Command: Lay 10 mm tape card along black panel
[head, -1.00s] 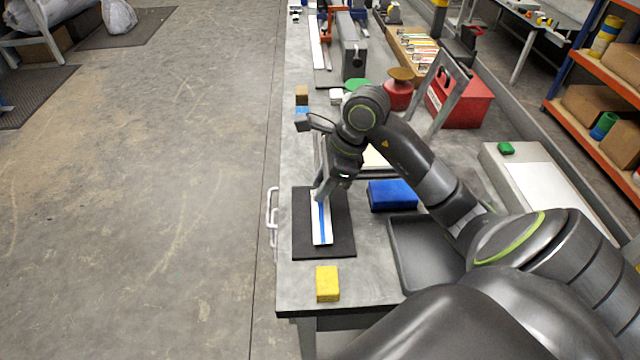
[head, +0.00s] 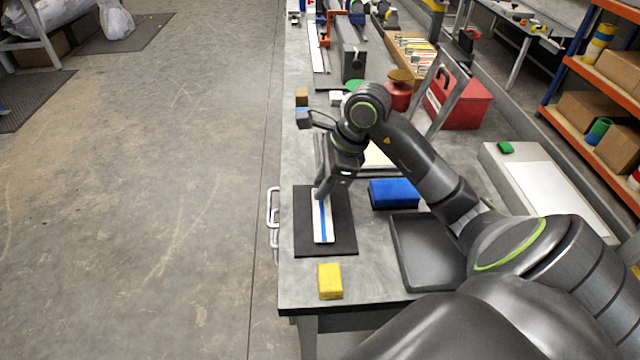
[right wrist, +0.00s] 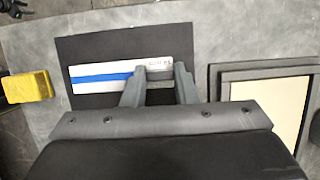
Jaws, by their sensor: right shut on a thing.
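The tape card is a white strip (head: 323,222) with a blue stripe along it. It lies over the black panel (head: 342,240) near the bench's left edge, its long side roughly along the panel's long side. In the right wrist view the card (right wrist: 105,77) crosses the dark panel (right wrist: 80,45). My right gripper (head: 320,193) is shut on the card's far end. Its two fingers (right wrist: 158,80) show at the card's printed end. I cannot tell whether the card touches the panel. My left gripper is not in view.
A yellow block (head: 330,281) sits just in front of the panel. A blue block (head: 394,194) and a dark tray (head: 425,255) lie to the right. A white handle (head: 272,215) sticks out at the bench's left edge. A red box (head: 462,100) stands further back.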

